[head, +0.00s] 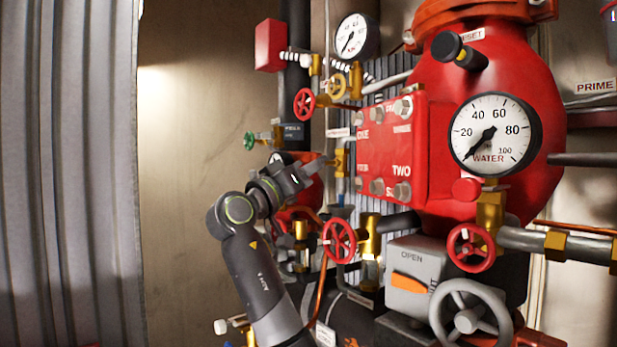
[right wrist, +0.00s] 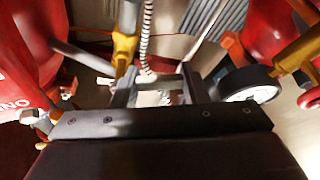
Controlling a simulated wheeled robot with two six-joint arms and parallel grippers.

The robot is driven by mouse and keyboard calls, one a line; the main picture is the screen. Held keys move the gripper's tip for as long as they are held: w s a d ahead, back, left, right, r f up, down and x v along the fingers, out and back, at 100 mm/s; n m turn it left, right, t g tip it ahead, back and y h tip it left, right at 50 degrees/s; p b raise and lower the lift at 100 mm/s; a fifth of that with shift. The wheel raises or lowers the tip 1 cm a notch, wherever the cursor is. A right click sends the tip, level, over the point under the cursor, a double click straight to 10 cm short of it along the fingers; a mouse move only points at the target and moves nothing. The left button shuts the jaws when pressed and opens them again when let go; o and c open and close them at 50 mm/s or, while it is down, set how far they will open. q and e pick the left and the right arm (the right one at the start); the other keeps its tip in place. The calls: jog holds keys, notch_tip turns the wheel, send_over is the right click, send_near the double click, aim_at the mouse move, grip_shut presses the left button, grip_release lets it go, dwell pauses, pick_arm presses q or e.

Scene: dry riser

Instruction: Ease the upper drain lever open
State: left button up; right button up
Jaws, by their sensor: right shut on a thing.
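My right gripper (head: 318,168) reaches in from below at the left of the red valve body (head: 395,150). Its fingers are at a small brass valve (head: 341,163) beside the body's bolted cover. The gripper is shut on the upper drain lever, which is mostly hidden by the fingers. In the right wrist view the gripper's two fingers (right wrist: 158,90) stand on either side of a small pale part, and the brass valve (right wrist: 125,47) rises just beyond the left finger. The lever's exact angle is hard to tell. My left gripper is not in view.
A red handwheel (head: 339,240) on a brass valve is close below the gripper. A green-handled valve (head: 250,140) is to its left. A large water gauge (head: 495,134) and grey handwheel (head: 470,315) are at right. Free room lies left, before the bare wall (head: 185,200).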

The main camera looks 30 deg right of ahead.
dwell(0.3)
jog(key=o, duration=1)
jog(key=b+v, duration=0.8)
jog(key=v, duration=0.9)
jog(key=shift+s+a+b, duration=0.1)
jog(key=shift+a+b, duration=0.1)
jog(key=shift+b, duration=0.2)
jog(key=shift+d, duration=0.1)
jog(key=shift+c, duration=0.4)
